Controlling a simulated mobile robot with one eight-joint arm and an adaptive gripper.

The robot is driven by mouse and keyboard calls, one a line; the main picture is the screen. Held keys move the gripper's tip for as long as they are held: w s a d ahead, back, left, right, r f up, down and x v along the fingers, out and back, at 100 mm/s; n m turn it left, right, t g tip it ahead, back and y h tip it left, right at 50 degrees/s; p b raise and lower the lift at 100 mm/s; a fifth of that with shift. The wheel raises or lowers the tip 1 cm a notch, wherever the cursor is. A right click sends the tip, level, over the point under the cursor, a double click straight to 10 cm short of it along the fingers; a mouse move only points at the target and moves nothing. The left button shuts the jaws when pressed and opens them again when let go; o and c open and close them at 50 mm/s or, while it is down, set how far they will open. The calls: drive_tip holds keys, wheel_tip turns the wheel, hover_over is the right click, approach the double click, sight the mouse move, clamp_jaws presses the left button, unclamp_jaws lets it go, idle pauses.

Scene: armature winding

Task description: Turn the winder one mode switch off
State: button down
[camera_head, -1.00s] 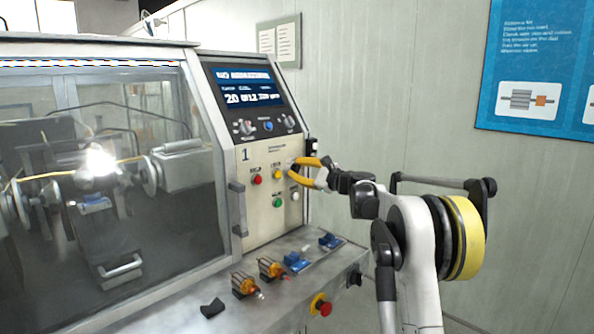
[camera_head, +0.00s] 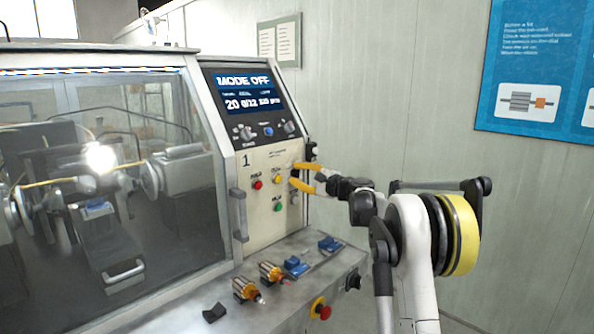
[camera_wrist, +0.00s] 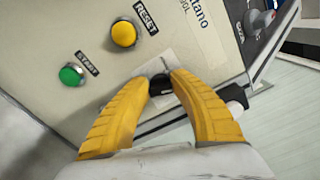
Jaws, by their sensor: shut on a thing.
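The winder marked 1 has a cream control panel (camera_head: 258,216) with a display (camera_head: 247,90) above it, which reads MODE OFF. The mode switch (camera_wrist: 160,83) is a black knob on a pale plate, seen between the fingers in the wrist view. My gripper (camera_wrist: 158,80) has its two yellow fingers shut on this knob. In the head view my gripper (camera_head: 294,176) reaches the panel from the right, and its fingers hide most of the switch.
A yellow reset button (camera_wrist: 124,33) and a green start button (camera_wrist: 71,74) sit close to the fingers. A red button (camera_head: 258,184) is further left. Wound armatures (camera_head: 246,290) and blue blocks (camera_head: 296,266) lie on the ledge, with an emergency stop (camera_head: 321,309) in front.

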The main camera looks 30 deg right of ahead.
drive_tip(key=shift+n+p, duration=0.7)
drive_tip(key=shift+n, duration=1.2)
drive_tip(key=c, duration=1.1)
unclamp_jaws()
drive_tip(key=shift+f, duration=0.1)
drive_tip(key=v, duration=1.2)
drive_tip(key=shift+a, duration=0.1)
